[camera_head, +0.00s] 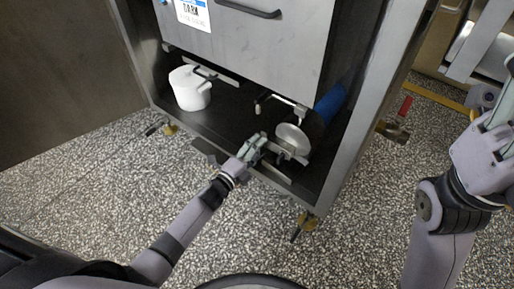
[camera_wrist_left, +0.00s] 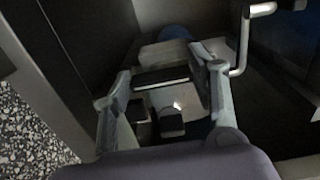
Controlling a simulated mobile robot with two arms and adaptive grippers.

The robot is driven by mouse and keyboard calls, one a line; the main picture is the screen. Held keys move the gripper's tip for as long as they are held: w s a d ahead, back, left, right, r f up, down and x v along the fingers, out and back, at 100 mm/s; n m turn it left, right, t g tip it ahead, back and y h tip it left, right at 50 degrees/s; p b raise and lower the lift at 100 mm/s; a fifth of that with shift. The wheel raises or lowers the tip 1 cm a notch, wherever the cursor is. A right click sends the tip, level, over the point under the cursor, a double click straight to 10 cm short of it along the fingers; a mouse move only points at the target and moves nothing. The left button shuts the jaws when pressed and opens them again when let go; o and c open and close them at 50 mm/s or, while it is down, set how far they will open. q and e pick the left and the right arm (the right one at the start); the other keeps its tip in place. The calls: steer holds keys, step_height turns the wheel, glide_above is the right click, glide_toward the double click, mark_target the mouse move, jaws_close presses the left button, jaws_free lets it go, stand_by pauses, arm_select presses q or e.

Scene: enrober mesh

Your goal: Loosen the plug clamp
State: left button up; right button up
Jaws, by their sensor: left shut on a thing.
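The plug clamp (camera_head: 292,139), with a round grey metal disc, sits low at the front of the open cabinet bay. My left gripper (camera_head: 257,143) reaches in from the left and is at the clamp's left side. In the left wrist view my left gripper (camera_wrist_left: 166,76) has its two fingers on either side of a dark and grey bar-like part of the clamp, and is shut on it. The exact contact is dark and partly hidden. My right gripper (camera_head: 499,125) is at the right edge, away from the clamp and partly cut off.
A white lidded pot (camera_head: 190,90) stands inside the bay at the left. A blue cylinder (camera_head: 330,103) lies behind the clamp. The cabinet's metal post (camera_head: 368,100) rises to the right. A red-handled tool (camera_head: 393,127) is on the speckled floor beyond it.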

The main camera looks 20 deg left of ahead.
stand_by(0.4)
arm_select(q)
steer(key=o, duration=1.2)
steer(key=shift+c, duration=0.2)
steer(key=v, duration=1.2)
